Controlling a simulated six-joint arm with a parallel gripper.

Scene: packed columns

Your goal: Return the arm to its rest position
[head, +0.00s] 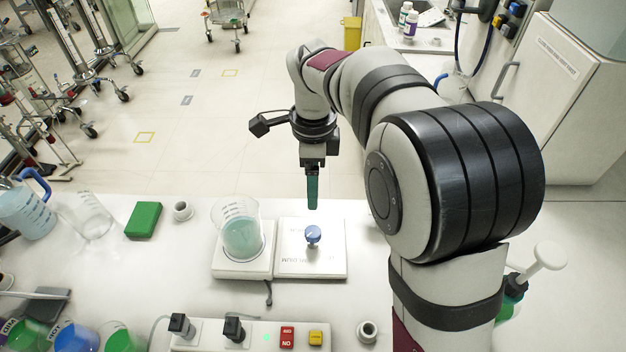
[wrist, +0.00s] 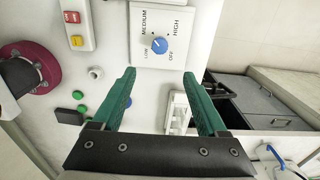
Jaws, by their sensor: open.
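My gripper (head: 312,190) has green fingers and hangs above the white bench, over the far side of a white plate with a blue knob (head: 313,233). In the wrist view my gripper (wrist: 160,100) shows its two green fingers spread apart with nothing between them. The blue knob also shows in the wrist view (wrist: 159,45), ahead of the fingertips on a panel marked LOW, MEDIUM, HIGH and OFF. The knob and the fingers are apart. In the head view the arm reaches forward from the right and bends down at the wrist.
A beaker of teal liquid (head: 242,237) stands on a white plate left of the knob. A green block (head: 143,220) and a jug (head: 26,210) are farther left. A switch panel (head: 250,335) with red and yellow buttons lies in front. Open floor lies beyond the bench.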

